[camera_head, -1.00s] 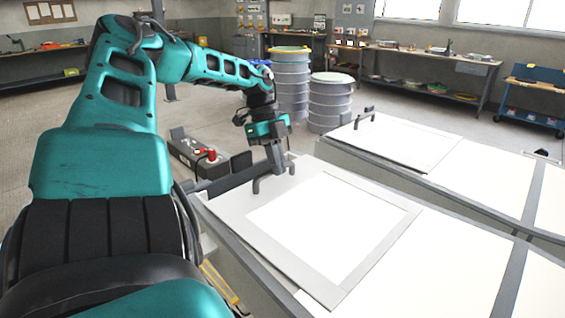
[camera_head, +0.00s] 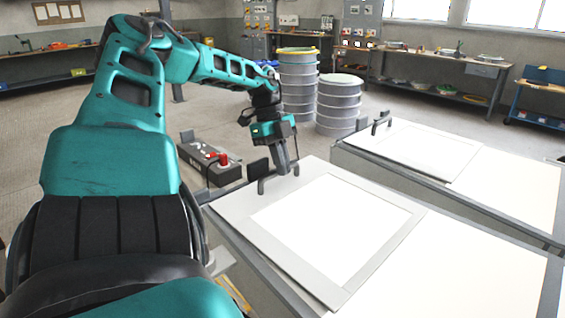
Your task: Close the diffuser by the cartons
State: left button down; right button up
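The near white diffuser (camera_head: 232,208) is a pale framed panel lying on the near long table, with a grey bar handle (camera_head: 262,186) at its left end. My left gripper (camera_head: 281,166) reaches down to that handle and appears shut on its bar; the fingertips are small and partly hidden. A second diffuser (camera_head: 425,150) with its own dark handle (camera_head: 382,122) lies on the far parallel table, apart from my arm. No cartons show, so I cannot tell which diffuser is by them. My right gripper is not in view.
A grey control box with a red button (camera_head: 222,159) stands beyond the near table's left end. Stacked round drums (camera_head: 338,105) stand behind it. Workbenches (camera_head: 440,62) line the back wall. The floor at left is open.

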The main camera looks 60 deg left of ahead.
pick_arm(q)
jog(key=shift+a, duration=0.35)
jog(key=v, duration=1.2)
jog(key=shift+d+r, duration=0.2)
jog(key=shift+r, duration=0.25)
